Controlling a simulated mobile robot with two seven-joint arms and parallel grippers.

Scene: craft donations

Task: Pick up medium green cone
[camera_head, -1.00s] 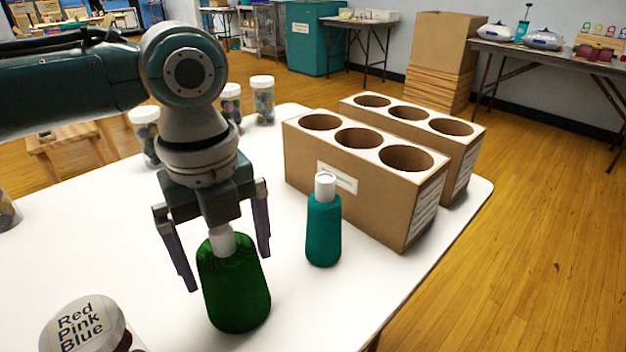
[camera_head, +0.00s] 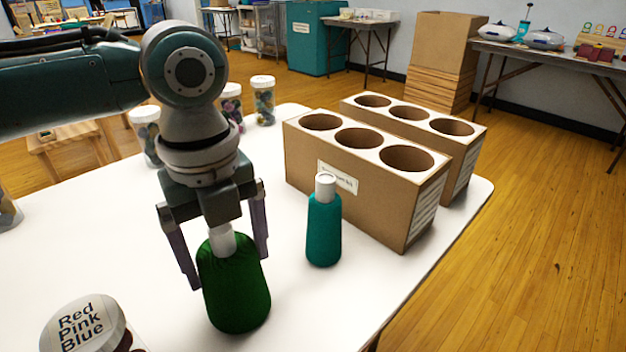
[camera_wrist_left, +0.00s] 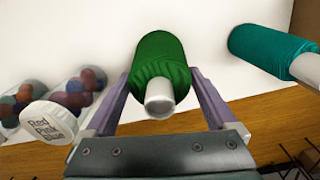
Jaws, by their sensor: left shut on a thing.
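The green cone (camera_head: 236,290) is a spool of dark green thread with a white top, upright on the white table (camera_head: 110,240). My left gripper (camera_head: 228,268) points down over it, with one finger on each side of its upper part, and is shut on it. In the left wrist view the green cone (camera_wrist_left: 160,68) lies between the two fingers of my left gripper (camera_wrist_left: 160,92). The cone's base seems still on the table. My right gripper is not in view.
A teal cone (camera_head: 323,225) stands close to the right. Two cardboard boxes (camera_head: 340,165) with round holes stand behind it. A jar with a lid reading "Red Pink Blue" (camera_head: 82,322) is at the front left. Several jars (camera_head: 263,100) stand at the back left.

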